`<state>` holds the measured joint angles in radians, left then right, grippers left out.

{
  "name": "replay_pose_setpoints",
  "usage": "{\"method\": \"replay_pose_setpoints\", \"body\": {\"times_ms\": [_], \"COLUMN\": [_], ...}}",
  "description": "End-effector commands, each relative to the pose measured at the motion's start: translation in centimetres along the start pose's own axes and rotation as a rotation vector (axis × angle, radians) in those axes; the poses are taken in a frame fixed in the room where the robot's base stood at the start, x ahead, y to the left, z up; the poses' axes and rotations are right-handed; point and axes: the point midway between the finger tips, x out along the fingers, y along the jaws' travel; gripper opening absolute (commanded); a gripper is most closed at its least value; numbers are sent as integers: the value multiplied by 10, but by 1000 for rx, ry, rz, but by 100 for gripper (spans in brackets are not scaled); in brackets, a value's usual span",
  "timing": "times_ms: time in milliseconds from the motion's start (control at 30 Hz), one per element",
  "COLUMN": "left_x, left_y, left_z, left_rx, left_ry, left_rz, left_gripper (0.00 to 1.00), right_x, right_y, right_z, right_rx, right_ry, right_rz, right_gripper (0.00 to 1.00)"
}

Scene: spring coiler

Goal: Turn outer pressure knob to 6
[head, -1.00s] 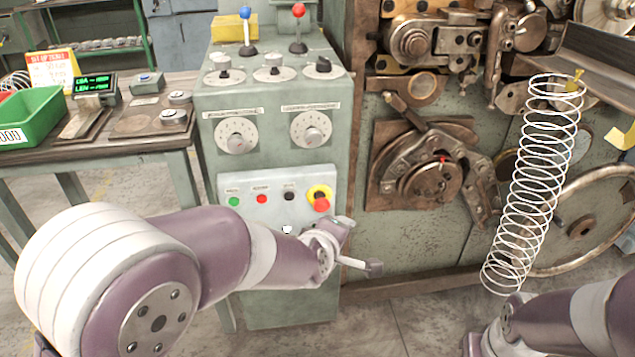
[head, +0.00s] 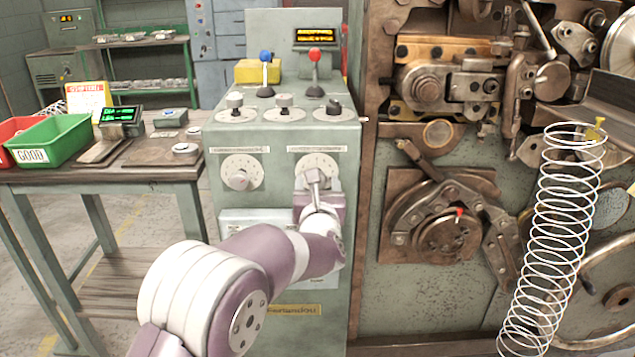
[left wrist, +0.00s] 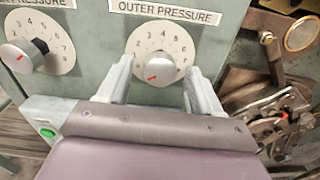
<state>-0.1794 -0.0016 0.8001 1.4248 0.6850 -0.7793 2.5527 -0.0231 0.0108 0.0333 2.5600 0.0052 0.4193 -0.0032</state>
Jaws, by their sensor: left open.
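The outer pressure knob (left wrist: 160,68) is a silver knob on a white numbered dial under an "OUTER PRESSURE" label in the left wrist view. Its red mark points to the lower left, near the low end of the scale. In the head view its dial (head: 318,161) shows on the green cabinet, with the knob partly covered by my gripper. My left gripper (head: 316,182) is open in front of this dial. In the left wrist view its two fingers stand either side of the knob, with visible gaps. I cannot tell how deep they reach. My right gripper is out of view.
A similar pressure knob (left wrist: 22,54) sits to the left. Above are small selector knobs (head: 283,107) and blue and red levers (head: 265,72). A button panel below is mostly hidden by my arm. Coiler linkages (head: 445,215) and a white spring (head: 560,235) are to the right.

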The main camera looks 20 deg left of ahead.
Motion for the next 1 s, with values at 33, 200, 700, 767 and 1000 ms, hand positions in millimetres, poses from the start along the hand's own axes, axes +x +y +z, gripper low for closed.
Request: {"method": "replay_pose_setpoints", "body": {"times_ms": [33,200,700,767,1000], "left_x": [7,20,21,21,20], "left_y": [0,0,0,0,-1], "left_z": [0,0,0,0,-1], "left_rx": [0,1,2,2,36], "left_ry": [1,0,0,0,1], "left_rz": [0,-1,-1,-1,-2], "left_gripper": [65,65,10,10,10], "right_x": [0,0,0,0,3], "right_y": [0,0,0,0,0], "right_z": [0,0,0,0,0], "right_rx": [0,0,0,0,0], "right_ry": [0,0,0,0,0], "right_rz": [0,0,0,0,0], "right_gripper": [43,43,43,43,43]}}
